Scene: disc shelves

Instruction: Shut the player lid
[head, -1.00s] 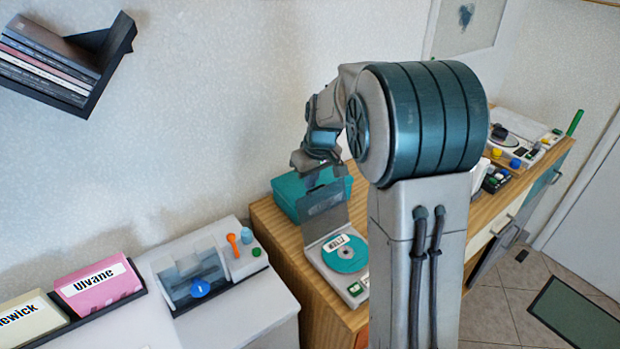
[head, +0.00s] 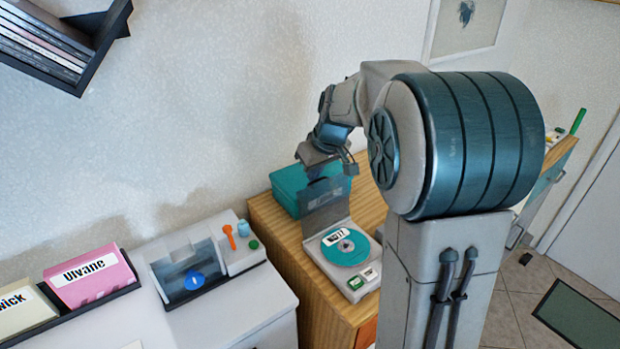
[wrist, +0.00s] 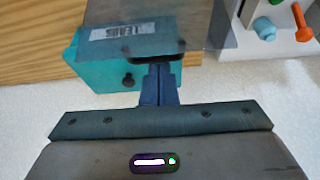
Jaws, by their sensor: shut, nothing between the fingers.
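The player (head: 372,252) stands on the wooden cabinet, a pale flat unit with a teal disc (head: 352,257) lying in it. Its grey see-through lid (head: 325,208) is open, standing up at the back edge. In the head view my gripper (head: 322,170) is above and behind the lid, partly hidden.
A teal box (head: 290,187) stands just behind the lid, near the wall. To the left, a white cabinet holds a second device (head: 190,265) with orange and blue knobs and a rack of cases (head: 92,280). My arm blocks the right side.

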